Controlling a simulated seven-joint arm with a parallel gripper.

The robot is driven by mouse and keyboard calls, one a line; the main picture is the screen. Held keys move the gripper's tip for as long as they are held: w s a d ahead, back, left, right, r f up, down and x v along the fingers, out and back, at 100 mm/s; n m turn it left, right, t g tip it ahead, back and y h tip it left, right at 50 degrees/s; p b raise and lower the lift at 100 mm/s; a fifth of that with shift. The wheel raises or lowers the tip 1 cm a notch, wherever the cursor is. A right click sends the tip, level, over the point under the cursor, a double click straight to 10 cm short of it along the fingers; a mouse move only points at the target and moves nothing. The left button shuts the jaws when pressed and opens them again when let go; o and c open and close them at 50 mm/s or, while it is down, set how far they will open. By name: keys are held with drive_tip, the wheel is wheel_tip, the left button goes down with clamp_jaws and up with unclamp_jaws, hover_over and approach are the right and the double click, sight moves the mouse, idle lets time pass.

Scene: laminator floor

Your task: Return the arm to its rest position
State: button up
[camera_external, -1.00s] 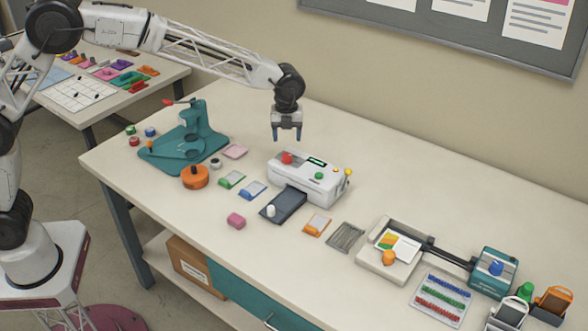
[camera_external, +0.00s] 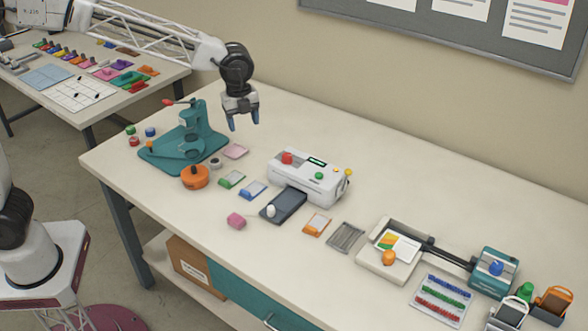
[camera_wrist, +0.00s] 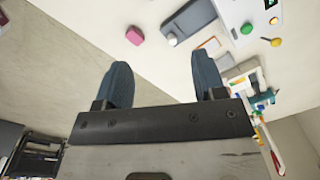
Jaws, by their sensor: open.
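My gripper (camera_external: 243,123) is open and empty. In the external view it hangs fingers down above the back of the table, to the right of the teal press (camera_external: 207,125) and up and left of the white laminator (camera_external: 300,188). Nothing touches it. In the wrist view its two dark blue fingers (camera_wrist: 162,85) are spread wide with only the table and floor behind them. The wrist view also shows part of the laminator (camera_wrist: 262,10) at the top right.
The table (camera_external: 440,203) holds an orange round pot (camera_external: 195,177), a pink block (camera_external: 236,220), small colored cards, a paper trimmer (camera_external: 385,262) and card holders at the far right. The table's back strip right of the laminator is clear. A second table (camera_external: 105,85) stands at the left.

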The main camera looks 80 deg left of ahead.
drive_tip(key=s+d+r+n, duration=0.2)
drive_tip(key=s+r, duration=0.1)
drive_tip(key=s, duration=0.4)
drive_tip(key=s+d+r+n, duration=0.2)
drive_tip(key=s, duration=0.5)
drive_tip(key=s+d+f+n, duration=0.1)
drive_tip(key=s+n, duration=0.2)
drive_tip(key=s, duration=0.8)
drive_tip(key=s+d+f+n+t, duration=0.1)
drive_tip(key=s+n, duration=0.3)
drive_tip(key=s, duration=0.7)
drive_tip(key=s+d+f+n+t, duration=0.1)
drive_tip(key=s+d+f+n, duration=0.1)
drive_tip(key=s, duration=1)
drive_tip(key=shift+d+n, duration=0.75)
drive_tip(key=shift+n, duration=0.15)
